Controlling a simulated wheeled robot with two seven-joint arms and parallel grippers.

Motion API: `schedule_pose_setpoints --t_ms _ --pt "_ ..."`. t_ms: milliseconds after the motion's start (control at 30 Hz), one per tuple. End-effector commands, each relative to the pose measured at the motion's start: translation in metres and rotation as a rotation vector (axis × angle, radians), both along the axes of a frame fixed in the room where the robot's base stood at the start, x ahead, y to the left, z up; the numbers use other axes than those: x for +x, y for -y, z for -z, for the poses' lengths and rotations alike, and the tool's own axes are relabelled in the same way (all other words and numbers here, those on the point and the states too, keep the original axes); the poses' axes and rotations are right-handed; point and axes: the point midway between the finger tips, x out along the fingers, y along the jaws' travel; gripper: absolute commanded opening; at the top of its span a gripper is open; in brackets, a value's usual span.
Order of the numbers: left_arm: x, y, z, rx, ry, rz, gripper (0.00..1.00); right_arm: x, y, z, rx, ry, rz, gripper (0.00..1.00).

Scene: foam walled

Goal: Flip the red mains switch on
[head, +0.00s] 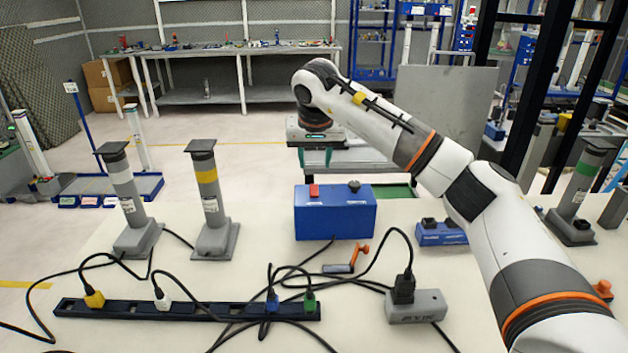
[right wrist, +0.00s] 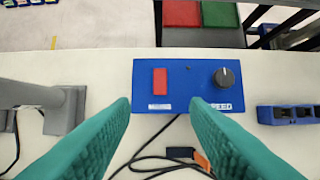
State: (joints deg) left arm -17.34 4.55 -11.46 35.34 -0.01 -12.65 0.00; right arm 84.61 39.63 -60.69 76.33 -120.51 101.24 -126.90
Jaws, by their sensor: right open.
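The red mains switch (head: 314,190) is a small red rocker on the left of the top of a blue box (head: 336,218). In the right wrist view the red switch (right wrist: 160,81) shows as an upright rectangle above a white label; whether it is on or off I cannot tell. A black knob (head: 354,186) is on the box's right side. My right gripper (head: 315,158) points down above the box, its teal fingers apart and empty. In the right wrist view the open fingertips (right wrist: 160,106) are either side of the switch's column, not touching it. My left gripper is not in view.
A black power strip (head: 140,309) with several plugs lies in front, with loose black cables. A grey socket box (head: 416,307) stands front right. Grey posts (head: 208,198) stand left of the blue box. An orange-handled part (head: 358,256) lies just before it.

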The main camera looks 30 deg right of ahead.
Motion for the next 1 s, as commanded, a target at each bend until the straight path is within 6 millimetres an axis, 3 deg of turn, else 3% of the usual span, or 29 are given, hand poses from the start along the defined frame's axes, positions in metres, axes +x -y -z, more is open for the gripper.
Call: schedule_pose_setpoints --t_ms 300,500,933,1000 --pt "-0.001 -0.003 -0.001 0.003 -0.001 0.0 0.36 0.021 0.01 0.06 0.001 -0.004 0.001 0.42" --pt "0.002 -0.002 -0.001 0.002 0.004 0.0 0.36 0.032 0.015 0.086 0.002 -0.001 0.001 0.42" --pt "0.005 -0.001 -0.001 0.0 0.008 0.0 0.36 0.036 0.017 0.097 0.0 0.0 -0.001 0.42" --pt "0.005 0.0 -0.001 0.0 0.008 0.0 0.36 0.036 0.017 0.097 0.0 0.0 -0.001 0.34"
